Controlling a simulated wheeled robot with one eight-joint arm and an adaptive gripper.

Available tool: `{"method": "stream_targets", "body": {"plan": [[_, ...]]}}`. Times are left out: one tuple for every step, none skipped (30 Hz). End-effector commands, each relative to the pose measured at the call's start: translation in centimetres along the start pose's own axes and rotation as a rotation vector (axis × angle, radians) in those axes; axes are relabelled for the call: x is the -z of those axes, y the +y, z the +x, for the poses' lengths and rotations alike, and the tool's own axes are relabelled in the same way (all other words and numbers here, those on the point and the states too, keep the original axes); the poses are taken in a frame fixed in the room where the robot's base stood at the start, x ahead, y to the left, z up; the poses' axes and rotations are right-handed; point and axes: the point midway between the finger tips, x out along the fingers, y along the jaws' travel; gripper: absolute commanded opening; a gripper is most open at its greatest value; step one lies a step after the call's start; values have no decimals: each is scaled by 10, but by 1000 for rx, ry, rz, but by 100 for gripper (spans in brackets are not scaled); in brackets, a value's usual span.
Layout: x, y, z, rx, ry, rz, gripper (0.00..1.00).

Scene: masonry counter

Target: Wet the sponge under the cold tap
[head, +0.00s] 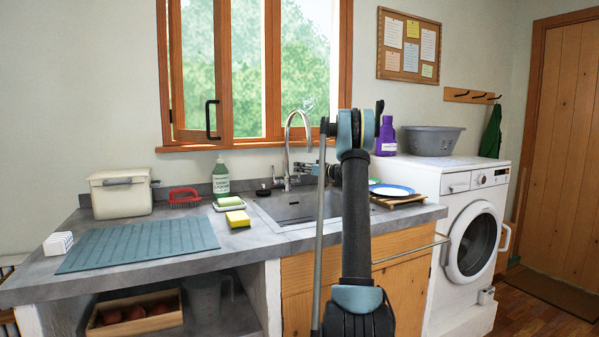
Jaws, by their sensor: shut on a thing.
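A yellow sponge (238,219) with a green layer lies on the counter at the left edge of the sink. The metal tap (288,150) rises behind the sink with a tall curved spout; a small handle (277,181) shows at its left. My gripper (309,169) is beside the right of the tap's base, above the back of the sink. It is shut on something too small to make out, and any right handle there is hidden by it. My arm hides part of the sink (292,207). I cannot see water running.
Behind the sponge are a yellow-green block (230,202) on a white dish, a green bottle (221,178) and a red brush (184,196). A ribbed mat (140,244) covers the left counter. Plates (391,190) lie right of the sink; a washing machine (470,236) stands beyond.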

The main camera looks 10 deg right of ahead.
Motion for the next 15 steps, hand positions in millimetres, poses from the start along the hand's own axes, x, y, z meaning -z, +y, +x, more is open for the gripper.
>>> {"method": "stream_targets", "body": {"plan": [[-1,0,-3,0,16,-11,0],[-1,0,-4,1,31,-20,0],[-1,-1,-5,3,51,-34,0],[-2,-2,-6,4,66,-44,0],[-2,-2,-7,6,81,-54,0],[-2,-3,-8,8,98,-66,0],[-2,-4,-9,9,110,-74,0],[-2,-4,-10,10,120,-80,0],[-2,-4,-11,10,130,-88,0],[-2,-5,-11,11,136,-92,0],[-2,-5,-12,11,139,-94,0],[-2,-5,-12,11,141,-96,0],[-2,-5,-12,11,142,-96,0],[-2,-5,-12,11,141,-96,0],[-2,-5,-12,11,141,-96,0]]}}
